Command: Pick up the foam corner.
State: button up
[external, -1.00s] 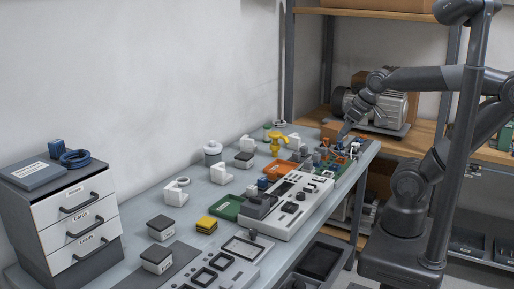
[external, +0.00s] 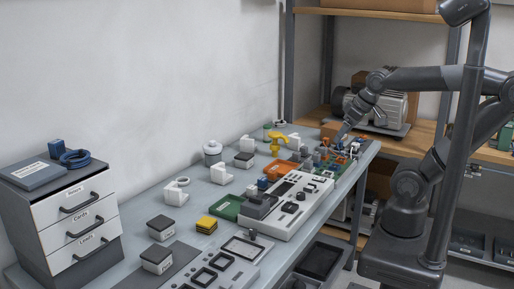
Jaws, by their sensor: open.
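Several white, notched blocks that look like foam corners stand along the wall side of the bench: one (external: 172,192) near the middle, another (external: 219,174) behind it, and one (external: 294,141) towards the far end. Which one the task means I cannot tell. My gripper (external: 339,140) is at the far right end of the bench, pointing down over a cluster of small coloured parts. It is to the right of the farthest white block and apart from it. The fingers are very small here; they are open, and what lies between them is hard to see.
The pale bench (external: 136,218) also holds a grey control unit (external: 287,207), a green tray (external: 227,207), an orange tray (external: 281,168), a yellow valve-like part (external: 276,142) and dark-lidded boxes (external: 161,228). A drawer cabinet (external: 75,215) stands at left. A shelf with a compressor (external: 395,108) stands behind.

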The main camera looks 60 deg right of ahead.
jog(key=m+g, duration=0.1)
send_over(219, 165)
jog(key=s, duration=0.3)
notch_tip(219, 165, down, 13)
jog(key=x, duration=1.1)
jog(key=shift+s+f, duration=0.1)
jog(key=shift+s, duration=0.05)
jog(key=shift+c, duration=0.6)
jog(key=c, duration=0.9)
